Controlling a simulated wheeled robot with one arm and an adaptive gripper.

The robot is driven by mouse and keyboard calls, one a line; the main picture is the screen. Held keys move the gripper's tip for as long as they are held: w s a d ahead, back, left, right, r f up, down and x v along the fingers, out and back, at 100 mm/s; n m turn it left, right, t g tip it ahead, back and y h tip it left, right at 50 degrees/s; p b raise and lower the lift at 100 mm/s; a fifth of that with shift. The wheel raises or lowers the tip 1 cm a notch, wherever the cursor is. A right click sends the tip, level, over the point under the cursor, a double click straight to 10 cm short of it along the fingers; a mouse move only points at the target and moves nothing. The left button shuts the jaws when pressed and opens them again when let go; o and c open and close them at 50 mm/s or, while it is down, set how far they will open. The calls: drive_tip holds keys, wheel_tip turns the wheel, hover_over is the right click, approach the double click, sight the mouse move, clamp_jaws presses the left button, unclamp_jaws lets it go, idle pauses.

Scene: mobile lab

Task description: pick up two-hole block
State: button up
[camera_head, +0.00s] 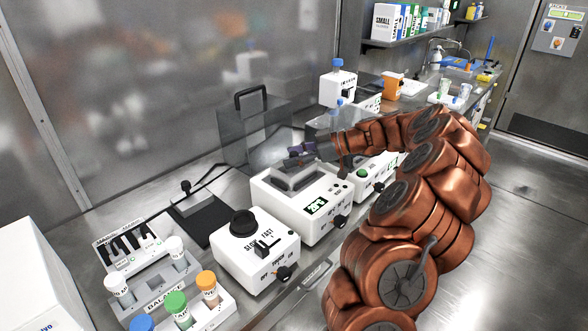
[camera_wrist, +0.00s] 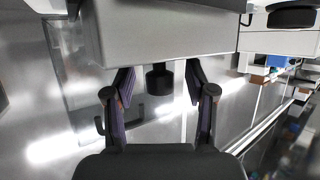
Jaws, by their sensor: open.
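What I take for the two-hole block (camera_head: 296,178) is a grey metal piece on top of a white instrument with a green display (camera_head: 317,207). Its holes cannot be made out. My gripper (camera_head: 302,153) is just above and behind it, partly hidden by my wrist. In the wrist view, which looks upside down, my gripper (camera_wrist: 160,84) is open, with a finger on either side of a short black knob (camera_wrist: 158,78). The knob stands out from a large pale grey body (camera_wrist: 165,38), which may be the block. I cannot tell whether the fingers touch the knob.
A white vortex mixer (camera_head: 255,250) stands front-left of the instrument. A rack with coloured caps (camera_head: 190,318) is nearer. A clear box with a black handle (camera_head: 251,97) stands behind. Bottles and an orange container (camera_head: 392,86) are farther along the bench.

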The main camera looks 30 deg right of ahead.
drive_tip(key=shift+c, duration=0.2)
clamp_jaws()
idle(0.5)
